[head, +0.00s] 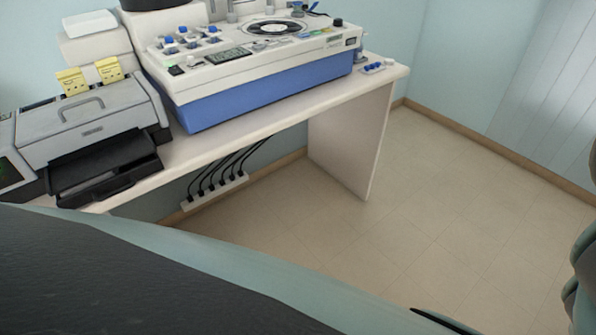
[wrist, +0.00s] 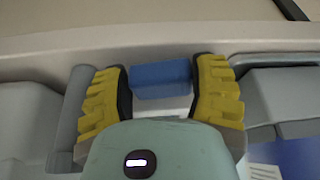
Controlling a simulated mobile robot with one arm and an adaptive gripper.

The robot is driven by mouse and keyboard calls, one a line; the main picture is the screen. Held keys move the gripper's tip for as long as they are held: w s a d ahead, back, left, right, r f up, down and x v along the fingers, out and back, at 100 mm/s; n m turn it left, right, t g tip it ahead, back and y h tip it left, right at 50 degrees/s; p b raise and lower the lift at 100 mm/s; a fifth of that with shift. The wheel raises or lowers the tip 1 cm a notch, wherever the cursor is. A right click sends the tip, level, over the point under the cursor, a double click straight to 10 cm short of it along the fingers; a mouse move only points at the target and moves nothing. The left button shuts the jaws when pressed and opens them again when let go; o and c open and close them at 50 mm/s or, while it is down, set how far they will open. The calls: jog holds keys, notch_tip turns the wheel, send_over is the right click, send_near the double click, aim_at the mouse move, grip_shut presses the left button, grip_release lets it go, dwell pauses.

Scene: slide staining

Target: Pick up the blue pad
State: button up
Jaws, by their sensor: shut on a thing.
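The blue pad (wrist: 162,80) is a small blue block between the two yellow, ridged fingers of my gripper (wrist: 160,73) in the wrist view. The gripper is shut on it, with one finger at each end of the pad. My green gripper body covers the lower middle of that view and hides what lies beneath. The gripper does not clearly show in the head view.
In the head view, a white and blue machine (head: 262,85) stands on the white table (head: 255,122). A grey printer-like device (head: 92,125) with yellow tabs is at left. Small blue pieces (head: 373,67) lie near the right table end. Floor (head: 430,215) at right is clear.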

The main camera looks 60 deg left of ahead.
jog(key=shift+w+r+b, duration=0.1)
jog(key=shift+r+b, duration=1.15)
jog(key=shift+r, duration=3.55)
jog(key=shift+o, duration=0.8)
grip_shut()
jog(key=shift+a, duration=0.1)
